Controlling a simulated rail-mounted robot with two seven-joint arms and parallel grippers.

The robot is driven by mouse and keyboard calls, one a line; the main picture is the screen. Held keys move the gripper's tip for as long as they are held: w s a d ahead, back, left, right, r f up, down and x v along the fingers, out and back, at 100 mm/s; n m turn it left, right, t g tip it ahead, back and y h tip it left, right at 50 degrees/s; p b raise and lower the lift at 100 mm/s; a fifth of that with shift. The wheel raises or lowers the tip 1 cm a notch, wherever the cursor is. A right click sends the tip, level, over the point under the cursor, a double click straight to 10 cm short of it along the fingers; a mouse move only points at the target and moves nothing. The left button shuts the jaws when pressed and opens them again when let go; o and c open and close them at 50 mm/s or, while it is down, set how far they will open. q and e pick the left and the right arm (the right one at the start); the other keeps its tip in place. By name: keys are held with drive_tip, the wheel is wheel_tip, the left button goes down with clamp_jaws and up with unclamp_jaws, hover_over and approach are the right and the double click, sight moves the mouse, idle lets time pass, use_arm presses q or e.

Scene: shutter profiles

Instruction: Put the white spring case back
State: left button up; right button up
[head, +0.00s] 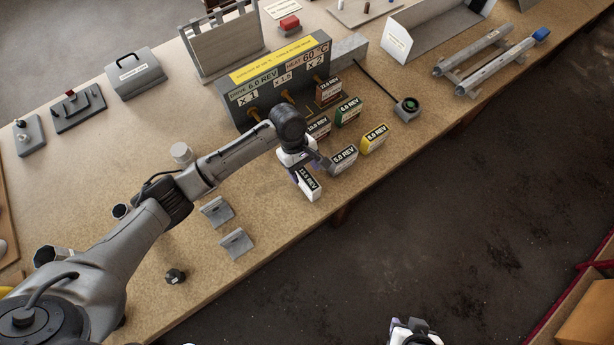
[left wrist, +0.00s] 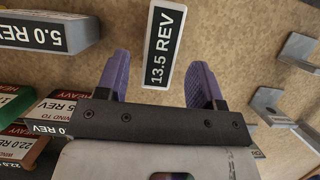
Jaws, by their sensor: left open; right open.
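A white spring case labelled 13.5 REV (head: 309,186) stands on the bench at the front left of the group of cases. In the left wrist view its black label (left wrist: 165,45) lies between the purple fingertips, with a gap on both sides. My left gripper (head: 305,168) is open right over this case; its wrist partly hides the case. A paler grey case labelled 5.0 REV (head: 343,159) stands to its right and also shows in the left wrist view (left wrist: 45,33). My right gripper (head: 413,328) is open and empty at the bottom edge, away from the bench.
Yellow (head: 374,139), green (head: 348,112), brown (head: 328,90) and dark red (head: 318,127) cases stand close by. Behind is a grey block with a yellow sign (head: 272,62) and brass pegs. Two grey brackets (head: 236,243) sit front left.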

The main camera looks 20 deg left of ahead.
use_arm(q)
drive_tip(key=v, duration=0.7)
drive_tip(key=s+d+f+m+t, duration=0.1)
drive_tip(key=s+f+m, duration=0.1)
drive_tip(key=s, duration=0.2)
drive_tip(key=s+d+f+m+t, duration=0.1)
drive_tip(key=s+d+f+m, duration=0.1)
drive_tip(key=s, duration=0.3)
drive_tip(key=s+d+f+m, duration=0.1)
drive_tip(key=s+f+m, duration=0.3)
drive_tip(key=shift+s+d+t, duration=0.2)
drive_tip(key=shift+s+t, duration=0.15)
drive_tip(key=shift+t, duration=0.05)
drive_tip(key=s+a+m, duration=0.1)
drive_tip(key=s, duration=0.1)
drive_tip(key=s+a+m+t, duration=0.1)
drive_tip(key=s, duration=0.2)
drive_tip(key=s+a+m+t+y, duration=0.1)
drive_tip(key=s, duration=0.2)
drive_tip(key=shift+s+f, duration=0.1)
drive_tip(key=shift+f, duration=0.05)
drive_tip(key=s+a+r+m+t+y, duration=0.1)
drive_tip(key=s+a+r+m+y, duration=0.1)
drive_tip(key=s+a, duration=0.3)
drive_tip(key=shift+s+m+y, duration=0.3)
drive_tip(key=shift+s+m, duration=0.1)
drive_tip(key=shift+s, duration=0.35)
